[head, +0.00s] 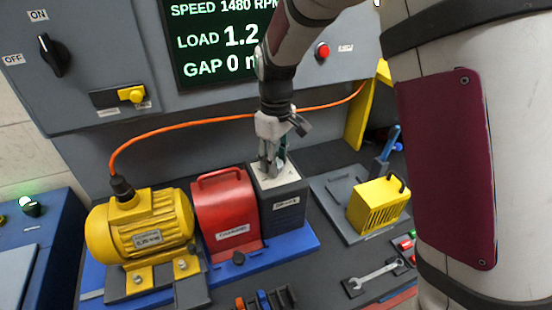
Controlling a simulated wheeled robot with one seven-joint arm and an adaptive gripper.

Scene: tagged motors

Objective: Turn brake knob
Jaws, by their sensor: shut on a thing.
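The brake unit (284,208) is a dark grey block with a pale top plate and a white label on its front. It stands on the blue base at the right end, beside the red coupling cover (226,208). My gripper (271,168) points down onto the pale top and is shut on the brake knob there. The fingers hide most of the knob, so its angle cannot be told. A little dark green shows behind the fingers.
A yellow motor (140,232) stands left of the red cover. An orange cable (200,121) runs behind. A control panel with a screen (215,55) stands behind.

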